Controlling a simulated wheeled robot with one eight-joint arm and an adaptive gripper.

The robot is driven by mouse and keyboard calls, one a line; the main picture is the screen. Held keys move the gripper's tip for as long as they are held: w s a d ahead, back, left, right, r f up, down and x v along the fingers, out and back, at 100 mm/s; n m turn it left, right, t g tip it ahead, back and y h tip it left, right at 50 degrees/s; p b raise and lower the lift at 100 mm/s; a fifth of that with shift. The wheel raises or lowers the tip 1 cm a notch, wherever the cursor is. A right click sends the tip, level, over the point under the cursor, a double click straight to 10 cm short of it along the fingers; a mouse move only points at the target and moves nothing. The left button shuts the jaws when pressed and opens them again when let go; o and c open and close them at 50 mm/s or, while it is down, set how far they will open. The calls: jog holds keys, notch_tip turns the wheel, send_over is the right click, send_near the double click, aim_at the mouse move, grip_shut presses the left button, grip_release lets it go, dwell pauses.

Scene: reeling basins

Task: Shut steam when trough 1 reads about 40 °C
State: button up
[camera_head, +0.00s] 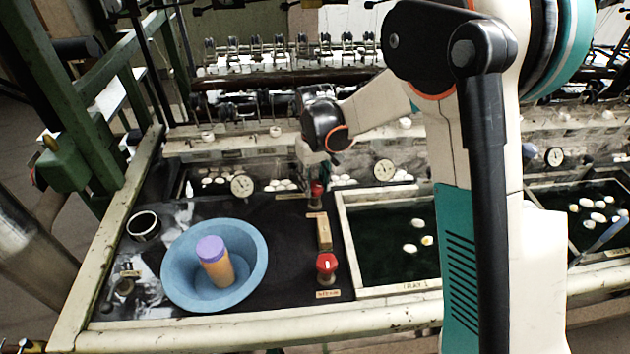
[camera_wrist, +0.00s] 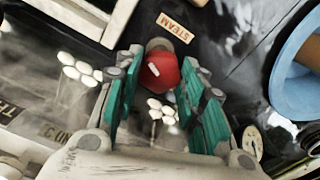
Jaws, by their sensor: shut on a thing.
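My gripper (camera_head: 312,165) reaches down over the far red steam knob (camera_head: 317,190), at the far left corner of the framed tray. In the wrist view the same red knob (camera_wrist: 160,70) sits between the teal finger pads of my gripper (camera_wrist: 160,92), which is shut on it. A label reading STEAM (camera_wrist: 175,27) lies beside the knob. A round dial gauge (camera_head: 241,187) stands left of the knob, and another dial (camera_head: 384,169) stands to the right. Their readings are too small to tell. White cocoons (camera_head: 281,184) lie in the basin behind.
The framed tray (camera_head: 392,289) with dark water is right. My arm hides part of the right side.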

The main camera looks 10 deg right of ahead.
aim_at(315, 186)
jog(key=shift+m, duration=2.2)
jog(key=o, duration=1)
jog(key=shift+o, duration=0.2)
jog(key=shift+r, duration=0.1)
notch_tip(315, 186, up, 12)
